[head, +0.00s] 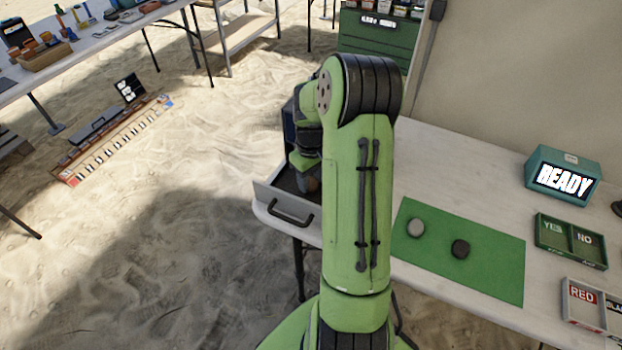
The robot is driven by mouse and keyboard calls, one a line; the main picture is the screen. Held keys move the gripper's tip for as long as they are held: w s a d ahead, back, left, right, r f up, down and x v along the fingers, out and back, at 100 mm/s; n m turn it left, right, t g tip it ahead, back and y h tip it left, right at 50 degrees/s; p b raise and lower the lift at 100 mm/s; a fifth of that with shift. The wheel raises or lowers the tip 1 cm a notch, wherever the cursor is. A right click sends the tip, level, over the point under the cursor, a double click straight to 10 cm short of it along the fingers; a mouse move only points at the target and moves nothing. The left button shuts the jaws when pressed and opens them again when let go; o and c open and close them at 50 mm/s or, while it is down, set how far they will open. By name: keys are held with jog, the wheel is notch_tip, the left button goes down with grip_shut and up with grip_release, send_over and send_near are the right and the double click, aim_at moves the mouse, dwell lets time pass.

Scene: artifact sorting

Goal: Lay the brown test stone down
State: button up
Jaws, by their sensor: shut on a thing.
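My gripper (305,163) points down over the open drawer (265,192), left of my raised arm. It is shut on a small brownish thing, which looks like the brown test stone (313,184). My arm hides part of the stone and the jaws. I cannot tell whether the stone touches the drawer floor. A light grey stone (416,228) and a dark stone (460,249) lie apart on the green mat (490,270), right of my arm.
A teal box reading READY (563,180), a green YES/NO tray (571,240) and a white tray with a RED label (583,294) stand on the white table (455,165). The mat's right part is bare. My arm hides the table's middle.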

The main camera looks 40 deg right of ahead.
aim_at(311, 183)
jog(key=shift+f, duration=0.2)
jog(key=o, duration=1.1)
jog(key=shift+c, duration=0.2)
jog(key=shift+r, duration=0.1)
notch_tip(311, 183, up, 12)
jog(key=p, duration=0.4)
jog(key=a+r+t+h, duration=0.1)
jog(key=a+r, duration=0.5)
jog(key=a, duration=0.1)
jog(key=s+a+r+t, duration=0.2)
jog(key=s+a+r, duration=0.1)
jog(key=s+a, duration=0.5)
jog(key=s+a+r+t+y, duration=0.1)
jog(key=s+a+r+t, duration=0.1)
jog(key=s+a, duration=0.6)
jog(key=shift+a+r+n+t, duration=0.3)
jog(key=shift+a+r, duration=0.05)
jog(key=shift+r, duration=0.25)
